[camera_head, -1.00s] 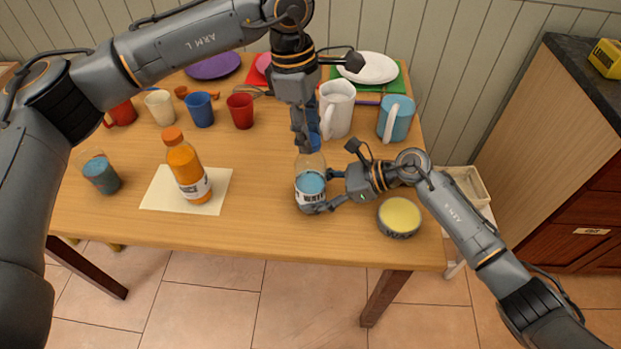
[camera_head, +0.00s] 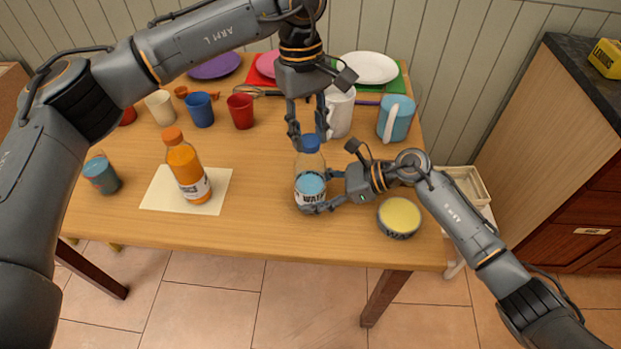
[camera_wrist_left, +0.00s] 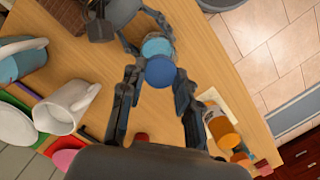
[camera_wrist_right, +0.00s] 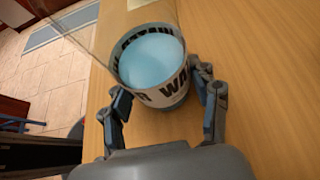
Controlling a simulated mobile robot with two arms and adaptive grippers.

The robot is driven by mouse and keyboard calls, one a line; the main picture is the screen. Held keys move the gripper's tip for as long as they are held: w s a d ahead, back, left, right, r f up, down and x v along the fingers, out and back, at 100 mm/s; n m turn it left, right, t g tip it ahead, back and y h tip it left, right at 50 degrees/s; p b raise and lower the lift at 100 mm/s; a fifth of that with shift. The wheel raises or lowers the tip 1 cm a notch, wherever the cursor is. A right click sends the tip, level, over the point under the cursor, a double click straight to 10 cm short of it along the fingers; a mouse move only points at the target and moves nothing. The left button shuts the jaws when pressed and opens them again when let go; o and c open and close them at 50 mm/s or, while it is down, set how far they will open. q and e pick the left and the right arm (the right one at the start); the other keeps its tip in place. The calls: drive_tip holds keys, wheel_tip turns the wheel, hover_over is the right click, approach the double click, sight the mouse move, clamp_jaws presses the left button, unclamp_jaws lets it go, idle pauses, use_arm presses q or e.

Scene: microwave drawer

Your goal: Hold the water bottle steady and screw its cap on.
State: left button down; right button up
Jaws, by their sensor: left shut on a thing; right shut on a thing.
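The water bottle (camera_head: 310,188) stands upright on the table, clear with blue water and a "WATER" label. My right gripper (camera_head: 325,192) is shut around its lower body from the right; the right wrist view shows the bottle (camera_wrist_right: 150,65) between the fingers. The blue cap (camera_head: 311,143) sits on top of the bottle neck. My left gripper (camera_head: 312,138) points down from above, its fingers on either side of the cap; the left wrist view shows the cap (camera_wrist_left: 160,71) between them. How tightly the cap is threaded cannot be seen.
An orange bottle (camera_head: 187,168) stands on a cream sheet (camera_head: 220,186) to the left. A yellow-filled bowl (camera_head: 399,217) is close to my right gripper. A white pitcher (camera_head: 341,112) and blue mug (camera_head: 396,119) stand behind. Cups and plates line the back.

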use_arm(q)
drive_tip(key=m, duration=0.5)
drive_tip(key=shift+s+y, duration=0.1)
drive_tip(key=shift+y, duration=0.3)
drive_tip(key=m, duration=0.4)
drive_tip(key=shift+a+m+y, duration=0.1)
drive_tip(key=shift+m+y, duration=0.3)
drive_tip(key=c, duration=1)
unclamp_jaws()
